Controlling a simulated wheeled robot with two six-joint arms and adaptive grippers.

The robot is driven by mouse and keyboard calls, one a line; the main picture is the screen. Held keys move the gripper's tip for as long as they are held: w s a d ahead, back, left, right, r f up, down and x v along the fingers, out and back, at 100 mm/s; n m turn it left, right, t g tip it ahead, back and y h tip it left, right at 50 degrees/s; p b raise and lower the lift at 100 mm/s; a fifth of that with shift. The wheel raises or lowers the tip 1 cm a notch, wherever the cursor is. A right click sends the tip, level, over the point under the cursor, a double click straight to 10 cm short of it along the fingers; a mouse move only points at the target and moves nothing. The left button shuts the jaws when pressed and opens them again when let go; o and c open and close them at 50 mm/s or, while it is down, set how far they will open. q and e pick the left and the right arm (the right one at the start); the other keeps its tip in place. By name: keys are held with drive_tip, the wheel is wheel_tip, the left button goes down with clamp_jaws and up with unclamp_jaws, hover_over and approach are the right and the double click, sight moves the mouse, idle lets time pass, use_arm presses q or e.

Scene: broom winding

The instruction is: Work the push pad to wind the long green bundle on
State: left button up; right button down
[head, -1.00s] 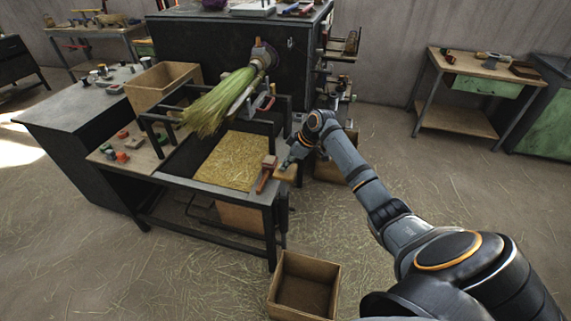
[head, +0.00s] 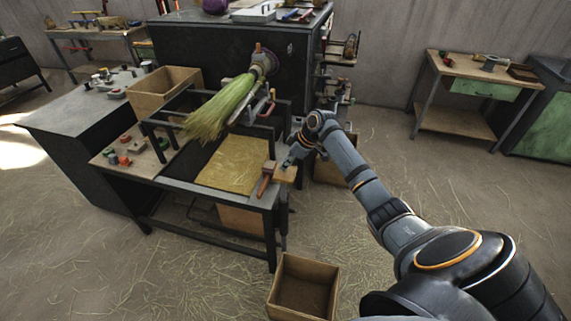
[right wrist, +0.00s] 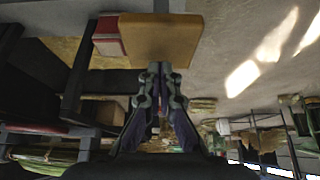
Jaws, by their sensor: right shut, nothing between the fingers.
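The long green bundle (head: 222,108) hangs fanned out from the round winding head (head: 264,62) above the bench, its loose ends toward the lower left. The push pad (head: 286,173), a pale wooden block, is at the bench's right front corner beside a red-brown handle (head: 266,180). My right gripper (head: 292,158) is shut and empty, with its tips close against the pad. In the right wrist view the shut fingertips (right wrist: 160,70) meet the near edge of the wooden pad (right wrist: 165,40); I cannot tell whether they press on it. My left gripper is not in view.
The bench has a straw-coloured panel (head: 235,163) and dark rails (head: 170,128). An open wooden box (head: 160,85) stands at its back left. Another open box (head: 303,282) stands on the floor in front. The straw-strewn floor to the right is largely clear up to a side table (head: 480,68).

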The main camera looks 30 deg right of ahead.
drive_tip(key=shift+s+f+b, duration=0.15)
drive_tip(key=shift+f+b, duration=2.15)
drive_tip(key=shift+f, duration=2.45)
drive_tip(key=shift+r, duration=0.1)
wheel_tip(320, 180, up, 10)
drive_tip(key=p, duration=0.9)
drive_tip(key=shift+p, duration=0.4)
drive_tip(key=shift+f, duration=0.25)
drive_tip(key=shift+w, duration=0.2)
